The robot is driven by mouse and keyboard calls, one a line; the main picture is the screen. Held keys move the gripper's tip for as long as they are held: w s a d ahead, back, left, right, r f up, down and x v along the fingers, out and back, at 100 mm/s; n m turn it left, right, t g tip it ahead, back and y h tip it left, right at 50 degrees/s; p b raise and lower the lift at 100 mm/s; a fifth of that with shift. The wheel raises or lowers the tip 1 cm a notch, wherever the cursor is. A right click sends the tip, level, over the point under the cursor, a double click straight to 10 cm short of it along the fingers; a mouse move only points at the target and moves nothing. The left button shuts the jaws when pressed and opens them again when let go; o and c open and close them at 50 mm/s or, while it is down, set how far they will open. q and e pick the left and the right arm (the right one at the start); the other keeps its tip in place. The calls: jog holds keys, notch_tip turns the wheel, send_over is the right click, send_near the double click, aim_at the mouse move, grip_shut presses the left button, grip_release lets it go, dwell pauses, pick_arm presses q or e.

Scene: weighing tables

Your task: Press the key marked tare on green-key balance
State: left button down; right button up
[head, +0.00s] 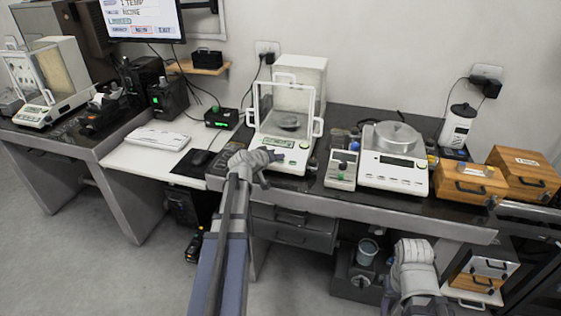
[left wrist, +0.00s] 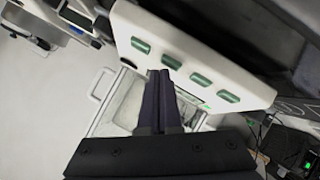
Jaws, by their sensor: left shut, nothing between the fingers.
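The green-key balance (head: 298,158) is white with a glass draft shield and stands on the dark bench in the middle of the head view. In the left wrist view its white front panel (left wrist: 187,40) carries a row of several green keys (left wrist: 200,80); their marks cannot be read, so I cannot tell which is tare. My left gripper (head: 280,155) is shut and empty at the balance's front. Its fingertips (left wrist: 160,73) show just beside the second key from the left (left wrist: 171,61); contact cannot be told. My right gripper (head: 415,255) is low at the right, its fingers not distinguishable.
A small grey-white device (head: 342,170) and a balance with a round pan (head: 392,175) stand to the right. Wooden boxes (head: 470,182) are farther right.

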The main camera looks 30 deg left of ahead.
pick_arm(q)
jog(key=shift+w+f+b, duration=0.1)
jog(key=shift+f+b, duration=0.25)
jog(key=shift+b, duration=0.05)
dwell(0.4)
dwell(0.4)
jog(key=shift+s+r+p, duration=0.2)
jog(key=shift+r+p, duration=0.55)
jog(key=shift+p, duration=0.05)
jog(key=shift+r, duration=0.1)
jog(key=r+p, duration=0.2)
jog(key=s+r+p, duration=0.1)
jog(key=r+p, duration=0.1)
jog(key=shift+s+d+r+p, duration=0.2)
jog(key=shift+r+p, duration=0.1)
jog(key=shift+p, duration=0.05)
dwell(0.5)
